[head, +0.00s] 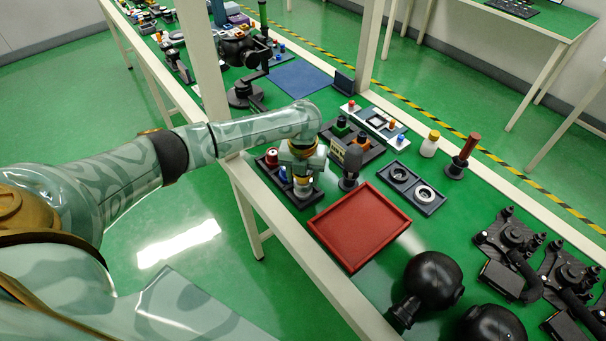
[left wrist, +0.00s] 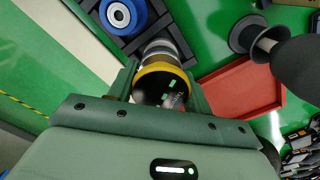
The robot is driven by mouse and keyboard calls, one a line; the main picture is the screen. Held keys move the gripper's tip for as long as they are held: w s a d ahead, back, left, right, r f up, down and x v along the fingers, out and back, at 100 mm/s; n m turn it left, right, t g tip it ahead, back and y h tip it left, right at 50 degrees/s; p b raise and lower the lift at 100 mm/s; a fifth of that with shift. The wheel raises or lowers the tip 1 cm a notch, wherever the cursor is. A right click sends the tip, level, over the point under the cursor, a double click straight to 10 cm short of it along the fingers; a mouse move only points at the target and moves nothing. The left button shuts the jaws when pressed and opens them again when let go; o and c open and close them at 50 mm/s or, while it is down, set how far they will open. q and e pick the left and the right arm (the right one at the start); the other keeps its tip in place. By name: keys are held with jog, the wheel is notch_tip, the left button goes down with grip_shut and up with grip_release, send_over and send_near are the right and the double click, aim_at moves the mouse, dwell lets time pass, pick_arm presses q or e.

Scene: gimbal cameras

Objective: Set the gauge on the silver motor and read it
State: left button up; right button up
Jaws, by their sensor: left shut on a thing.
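My left gripper (head: 302,174) points down over the near end of a dark tray (head: 312,201). It is shut on a silver cylinder (head: 303,188) with a yellow band and a dark end, which also shows between the fingers in the left wrist view (left wrist: 163,75). I cannot tell whether this cylinder is the silver motor or the gauge, or whether its foot touches the tray. A blue round part (left wrist: 122,15) with a pale centre sits beside it in the tray, and a red one (head: 271,157) sits farther along. My right gripper is out of view.
A dark upright object on a round base (head: 349,165) stands close right of the gripper. An empty red tray (head: 360,226) lies in front. A dark tray with two rings (head: 414,188) is to the right, with black spheres (head: 434,279) nearer me. A blue mat (head: 300,79) lies clear.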

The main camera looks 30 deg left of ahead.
pick_arm(q)
jog(key=o, duration=1.1)
notch_tip(320, 180, up, 16)
jog(key=p, duration=0.6)
jog(key=shift+r, duration=0.15)
jog(key=shift+d, duration=0.1)
